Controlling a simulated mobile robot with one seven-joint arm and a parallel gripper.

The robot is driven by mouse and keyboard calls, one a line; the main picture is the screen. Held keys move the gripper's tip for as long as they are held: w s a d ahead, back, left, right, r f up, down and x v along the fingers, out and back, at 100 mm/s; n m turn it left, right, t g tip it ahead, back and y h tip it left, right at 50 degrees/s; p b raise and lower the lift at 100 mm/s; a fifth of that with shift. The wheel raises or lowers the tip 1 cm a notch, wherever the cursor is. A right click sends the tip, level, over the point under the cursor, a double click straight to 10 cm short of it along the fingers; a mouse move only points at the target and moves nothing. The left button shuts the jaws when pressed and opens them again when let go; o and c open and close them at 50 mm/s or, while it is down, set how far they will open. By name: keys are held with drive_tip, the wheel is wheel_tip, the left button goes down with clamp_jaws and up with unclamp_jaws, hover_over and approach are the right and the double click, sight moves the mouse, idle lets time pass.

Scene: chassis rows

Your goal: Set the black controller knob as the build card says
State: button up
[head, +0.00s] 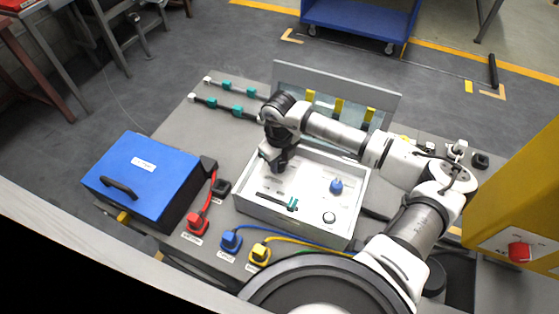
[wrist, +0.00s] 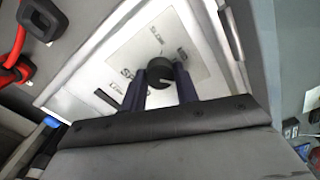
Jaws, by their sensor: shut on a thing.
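The black controller knob (wrist: 160,72) shows in the wrist view on a pale printed plate inside the chassis (head: 297,228). Its top has a pale mark, too small to read surely. Printed words surround it, only partly legible. My gripper (wrist: 161,84) has a dark finger on each side of the knob and is shut on it. In the head view my gripper (head: 277,166) reaches down into the back left part of the chassis and hides the knob. I cannot pick out a build card.
The chassis also holds a blue knob (head: 336,187), a white round dial (head: 329,218) and a teal slider (head: 292,204). A blue case (head: 143,178) stands left. Red (head: 196,222), blue (head: 230,240) and yellow (head: 259,253) plugs lie in front. A raised panel (head: 381,99) stands behind.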

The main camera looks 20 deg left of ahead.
drive_tip(key=shift+f+n+b, duration=0.15)
drive_tip(key=shift+n+b, duration=0.15)
drive_tip(key=shift+b, duration=0.35)
drive_tip(key=shift+f+n+b, duration=0.15)
drive_tip(key=shift+n+b, duration=0.35)
drive_tip(key=shift+b, duration=0.55)
drive_tip(key=n+b, duration=0.2)
drive_tip(key=b, duration=0.2)
drive_tip(key=shift+n, duration=0.3)
drive_tip(key=n+b, duration=0.3)
drive_tip(key=b, duration=0.1)
drive_tip(key=shift+r+n+b, duration=0.25)
drive_tip(key=shift+n+b, duration=0.95)
drive_tip(key=shift+n, duration=0.1)
drive_tip(key=shift+r, duration=0.1)
drive_tip(key=o, duration=1)
